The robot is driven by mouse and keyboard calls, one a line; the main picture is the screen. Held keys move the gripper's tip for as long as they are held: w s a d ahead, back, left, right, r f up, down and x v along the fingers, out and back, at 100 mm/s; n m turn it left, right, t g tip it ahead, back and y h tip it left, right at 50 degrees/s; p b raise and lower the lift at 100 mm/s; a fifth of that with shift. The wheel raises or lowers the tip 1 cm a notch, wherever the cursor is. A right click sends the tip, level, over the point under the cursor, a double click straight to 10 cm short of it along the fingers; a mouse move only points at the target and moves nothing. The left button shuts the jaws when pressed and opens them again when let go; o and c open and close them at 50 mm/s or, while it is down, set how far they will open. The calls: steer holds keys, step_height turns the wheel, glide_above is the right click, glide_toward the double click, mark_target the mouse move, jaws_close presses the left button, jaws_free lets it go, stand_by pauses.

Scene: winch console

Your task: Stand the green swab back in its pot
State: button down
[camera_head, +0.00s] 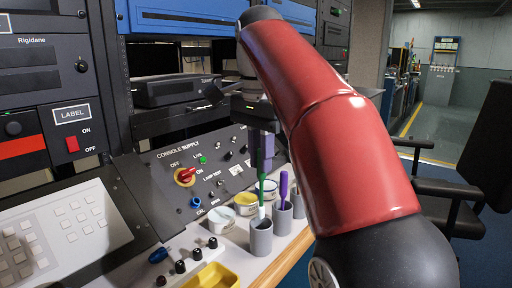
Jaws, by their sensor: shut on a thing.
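The green swab (262,190) is upright between the fingers of my gripper (262,166), which is shut on it. Its pale lower end points down at the mouth of the front grey pot (261,240). I cannot tell whether that end is inside the rim or just above it. My red arm comes in from the right and hides part of the scene behind it.
A purple swab (283,188) stands in a second grey pot (282,220) just behind and right. Labelled tubs (221,219) stand left of the pots. A yellow tray (212,276) lies in front. The console panel (180,165) rises behind, with a red knob (185,176).

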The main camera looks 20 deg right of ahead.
mark_target(261, 182)
step_height(261, 182, down, 6)
steer(key=shift+s+r+b, duration=0.1)
steer(key=shift+r+b, duration=0.15)
steer(key=shift+b, duration=0.5)
steer(key=shift+f+b, duration=0.5)
steer(key=shift+b, duration=0.05)
steer(key=shift+f+b, duration=0.35)
steer(key=shift+f, duration=0.15)
steer(key=c, duration=1.3)
jaws_free()
